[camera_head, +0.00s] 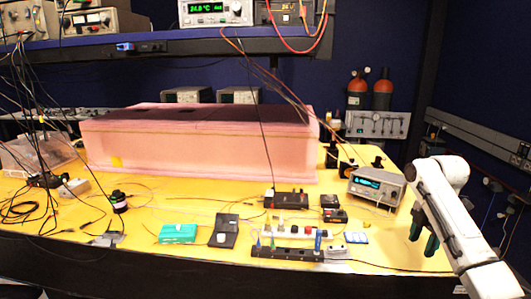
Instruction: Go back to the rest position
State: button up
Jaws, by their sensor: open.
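My gripper (424,232) has dark green fingers that point down at the right end of the yellow table (270,206). It is open and holds nothing that I can see. My white arm comes up from the lower right corner, bends at the top and hangs the gripper near the table's right front edge. The gripper is to the right of the small blue-and-white pieces (356,238) and below the grey meter (377,186).
A pink foam enclosure (200,150) fills the back of the table. A teal box (178,233), a black case (224,232) and a black rack (286,253) stand near the front. Cables hang at the left and from the shelf (160,45) above. Red cylinders (382,93) stand behind.

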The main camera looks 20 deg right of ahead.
jog(key=a+f+m+y, duration=0.1)
jog(key=a+f+m, duration=0.1)
jog(key=a+f, duration=0.55)
jog(key=s+a+f+m+t, duration=0.15)
jog(key=a+f, duration=0.25)
jog(key=a, duration=0.7)
jog(key=a+f+m+y, duration=0.1)
jog(key=a+f+m, duration=0.1)
jog(key=a+f, duration=0.6)
jog(key=s+a+f+m, duration=0.3)
jog(key=s+a+m, duration=0.2)
jog(key=s+a, duration=0.6)
jog(key=s+d+r+m+h, duration=0.1)
jog(key=s+m, duration=0.4)
jog(key=s, duration=0.9)
jog(key=shift+s+d+r+g+h, duration=0.25)
jog(key=shift+g+h, duration=0.2)
jog(key=shift+h, duration=0.25)
jog(key=shift+a, duration=0.1)
